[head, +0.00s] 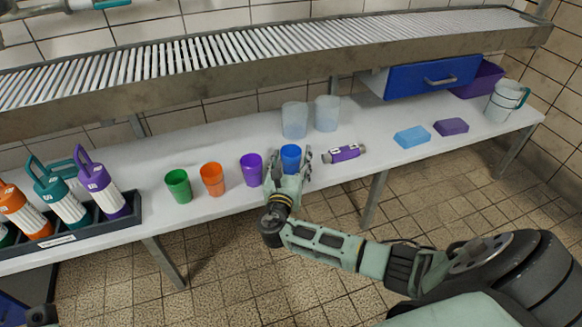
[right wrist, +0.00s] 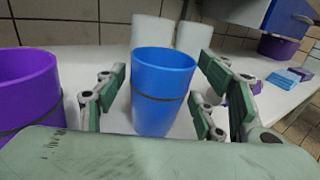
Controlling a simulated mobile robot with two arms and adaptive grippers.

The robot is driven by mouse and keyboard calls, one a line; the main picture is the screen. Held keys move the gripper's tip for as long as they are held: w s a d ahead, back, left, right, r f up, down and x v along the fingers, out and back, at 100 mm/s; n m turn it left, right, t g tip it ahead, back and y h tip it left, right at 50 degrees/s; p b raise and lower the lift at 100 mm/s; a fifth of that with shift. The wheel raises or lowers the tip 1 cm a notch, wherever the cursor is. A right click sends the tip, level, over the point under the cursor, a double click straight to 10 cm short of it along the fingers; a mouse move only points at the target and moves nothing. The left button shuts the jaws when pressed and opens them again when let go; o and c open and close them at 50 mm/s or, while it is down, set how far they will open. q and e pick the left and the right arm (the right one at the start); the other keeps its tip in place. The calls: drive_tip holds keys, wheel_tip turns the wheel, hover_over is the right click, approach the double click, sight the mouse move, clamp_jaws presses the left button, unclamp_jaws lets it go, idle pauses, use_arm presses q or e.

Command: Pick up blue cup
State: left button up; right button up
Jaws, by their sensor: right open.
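The blue cup (head: 291,154) stands upright on the white table, at the right end of a row of coloured cups. My right gripper (head: 288,168) is at the cup, reaching from the table's front side. In the right wrist view the blue cup (right wrist: 162,92) stands between the spread fingers of my open right gripper (right wrist: 165,105). Gaps show between the cup and the fingers on both sides. My left gripper is not in view.
A purple cup (head: 251,169) stands close on the left, then an orange cup (head: 212,179) and a green cup (head: 178,186). Two clear cups (head: 294,120) stand behind. A purple-and-white object (head: 344,153) lies to the right. A slatted shelf (head: 220,50) overhangs the table's back.

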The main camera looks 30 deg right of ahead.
drive_tip(key=shift+r, duration=0.1)
drive_tip(key=shift+c, duration=0.4)
drive_tip(key=c, duration=1)
